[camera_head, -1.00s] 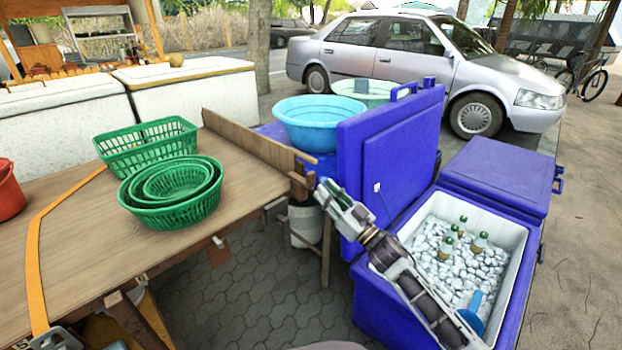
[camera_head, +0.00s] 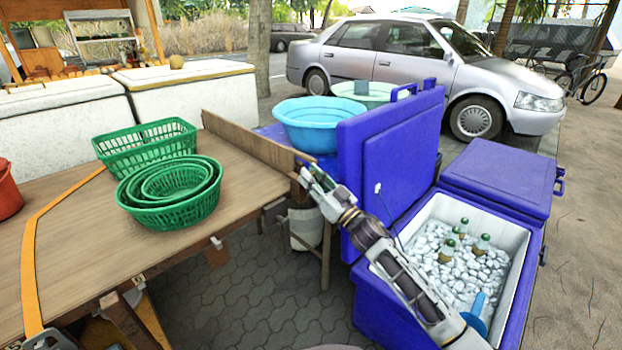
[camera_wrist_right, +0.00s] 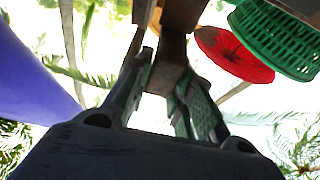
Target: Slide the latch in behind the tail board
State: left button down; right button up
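The tail board (camera_head: 255,147) is a long brown plank standing upright along the right edge of the wooden table (camera_head: 140,255). A small wooden piece that looks like the latch (camera_head: 307,157) sticks out at its near end. My right gripper (camera_head: 306,174) is just below and beside that end. In the right wrist view, the fingers of my right gripper (camera_wrist_right: 163,85) are spread on either side of a brown wooden block (camera_wrist_right: 170,60). I cannot tell whether they touch it, and the block's far part is cut off.
Green baskets (camera_head: 170,192) and an orange strap (camera_head: 32,255) lie on the table. A blue cooler's raised lid (camera_head: 390,150) stands close to the right of my gripper, and a blue basin (camera_head: 320,125) behind it. The open cooler holds ice (camera_head: 440,265) and bottles.

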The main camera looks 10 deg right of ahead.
pick_arm(q)
jog(key=shift+f, duration=0.15)
pick_arm(e)
jog(key=shift+w+a, duration=0.1)
jog(key=shift+c, duration=0.4)
grip_shut()
pick_arm(q)
jog(key=shift+w, duration=0.1)
jog(key=shift+r, duration=0.2)
pick_arm(e)
jog(key=shift+w+a+r, duration=0.15)
jog(key=shift+w+a, duration=0.2)
jog(key=shift+w, duration=0.3)
jog(key=shift+w+a+p, duration=0.35)
jog(key=shift+w+a, duration=0.15)
jog(key=shift+w, duration=0.2)
jog(key=shift+w+a, duration=0.2)
jog(key=shift+w, duration=0.15)
pick_arm(q)
notch_tip(320, 180, up, 2)
jog(key=shift+w+a+r, duration=0.15)
